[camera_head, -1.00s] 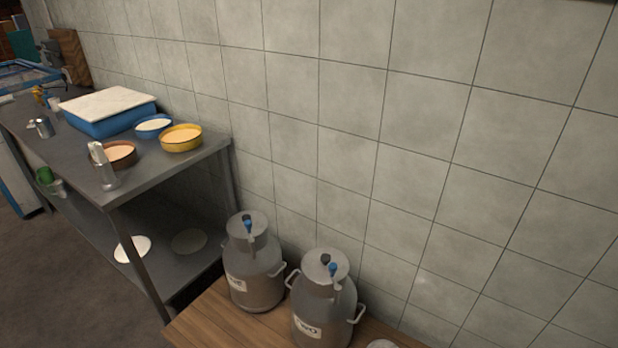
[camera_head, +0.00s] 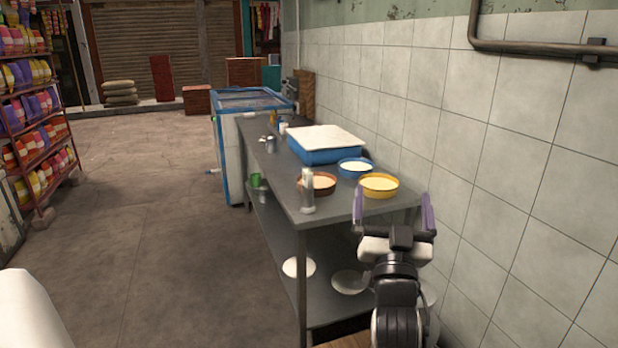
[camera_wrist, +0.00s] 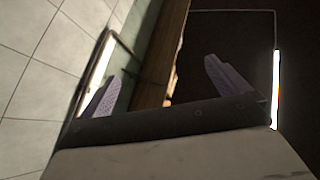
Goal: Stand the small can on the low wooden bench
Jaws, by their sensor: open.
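My gripper (camera_head: 394,212) is raised in front of the right end of the steel table, its two purple fingers spread with nothing between them. In the wrist view, the fingers (camera_wrist: 165,88) are also apart and empty. Only a sliver of the low wooden bench (camera_head: 343,342) shows at the bottom of the head view; my arm hides what is beside it. I cannot make out a small can for certain. A small metal vessel (camera_head: 268,144) stands on the table, and a taller metal one (camera_head: 307,192) stands at its near edge.
The steel table (camera_head: 283,190) holds a blue tub with a white top (camera_head: 325,143) and several bowls. The tiled wall (camera_head: 530,170) is close on the right. A stocked rack (camera_head: 38,130) stands far left. The floor (camera_head: 150,230) between is open.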

